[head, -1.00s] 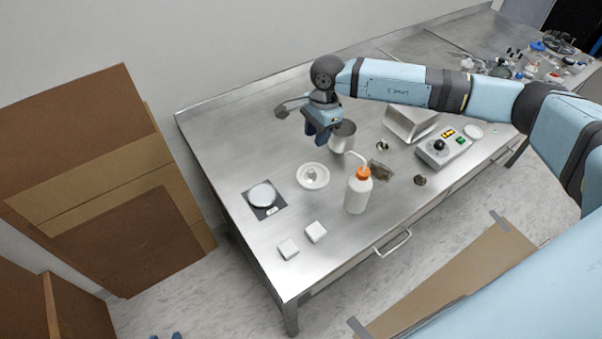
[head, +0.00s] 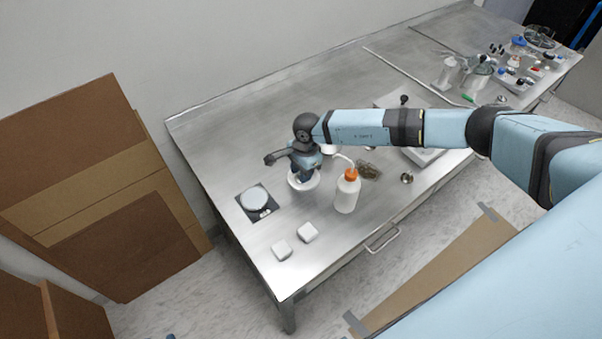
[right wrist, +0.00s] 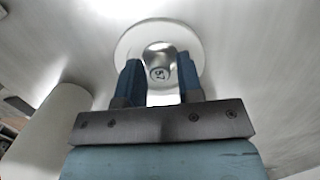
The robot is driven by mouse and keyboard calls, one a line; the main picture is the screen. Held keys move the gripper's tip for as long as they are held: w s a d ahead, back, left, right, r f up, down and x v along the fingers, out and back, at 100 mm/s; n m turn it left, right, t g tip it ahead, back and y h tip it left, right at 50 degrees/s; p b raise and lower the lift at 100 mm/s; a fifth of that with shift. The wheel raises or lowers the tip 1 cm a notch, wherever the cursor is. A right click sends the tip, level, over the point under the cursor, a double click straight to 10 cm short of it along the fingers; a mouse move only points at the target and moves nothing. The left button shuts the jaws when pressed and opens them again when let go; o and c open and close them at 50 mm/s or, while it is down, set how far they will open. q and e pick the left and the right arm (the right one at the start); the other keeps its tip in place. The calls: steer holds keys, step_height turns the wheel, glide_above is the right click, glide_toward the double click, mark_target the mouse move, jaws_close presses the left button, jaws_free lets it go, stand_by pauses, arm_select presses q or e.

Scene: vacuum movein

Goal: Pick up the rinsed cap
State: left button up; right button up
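The cap (right wrist: 159,64) is a small shiny metal piece marked with a number that looks like 57, lying in a round white dish (right wrist: 129,43). The dish also shows in the head view (head: 294,184), where my gripper hides the cap. My right gripper (right wrist: 160,74) is open, with its two blue fingers apart on either side of the cap. Whether the fingers touch it cannot be told. In the head view the right gripper (head: 306,177) is low over the dish. Only a small blue tip of what appears to be my left gripper (head: 170,336) shows at the bottom edge.
A white wash bottle with orange top (head: 347,192) stands close to the right of the dish. A scale (head: 254,200) sits to its left, two white blocks (head: 281,249) in front. A control box (head: 425,157) is partly behind my arm. The bench's back left is clear.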

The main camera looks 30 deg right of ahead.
steer(key=shift+f, duration=0.25)
jaws_close()
steer(key=shift+r, duration=0.15)
